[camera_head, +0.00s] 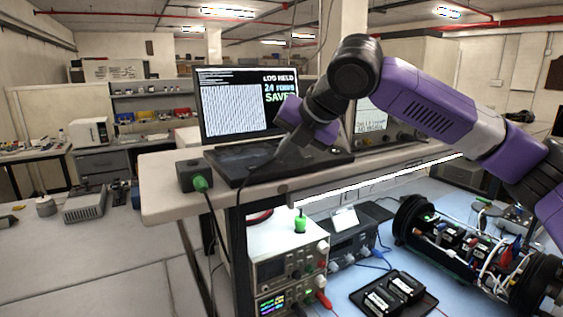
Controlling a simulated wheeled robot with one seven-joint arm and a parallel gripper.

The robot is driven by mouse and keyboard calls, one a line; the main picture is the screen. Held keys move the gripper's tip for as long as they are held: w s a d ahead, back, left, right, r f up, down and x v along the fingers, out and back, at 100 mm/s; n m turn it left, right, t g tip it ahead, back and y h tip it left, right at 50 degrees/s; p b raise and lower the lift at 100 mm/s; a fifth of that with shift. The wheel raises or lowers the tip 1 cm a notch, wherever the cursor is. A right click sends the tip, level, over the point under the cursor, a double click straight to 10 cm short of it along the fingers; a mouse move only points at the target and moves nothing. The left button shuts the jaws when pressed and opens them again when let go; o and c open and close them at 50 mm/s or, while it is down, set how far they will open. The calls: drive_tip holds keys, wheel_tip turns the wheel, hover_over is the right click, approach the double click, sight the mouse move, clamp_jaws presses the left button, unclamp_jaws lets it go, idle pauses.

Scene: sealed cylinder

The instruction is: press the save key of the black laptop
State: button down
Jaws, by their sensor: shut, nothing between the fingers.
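The black laptop (233,122) stands open on the raised shelf, its keyboard deck (228,163) toward me. Its screen reads "LOG HELD", "24 rows", "SAVED" in large letters beside a block of small text. My purple arm reaches in from the right. My gripper (279,157) is shut and empty, pointing down at the laptop's keyboard. Its tip is over or on the keys; I cannot tell whether it touches. The save key cannot be made out, and my gripper and wrist cover part of the deck and the screen's right edge.
A black box with a green plug (194,175) sits left of the laptop on the shelf. Another screen unit (375,115) stands behind my arm. Below are bench instruments (285,262), a black tray (393,297) and an opened cylinder with wiring (465,245).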

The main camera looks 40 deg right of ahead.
sight(284, 163)
drive_tip(key=shift+r+p, duration=0.75)
wheel_tip(284, 163, up, 5)
drive_tip(key=p, duration=0.4)
idle(0.9)
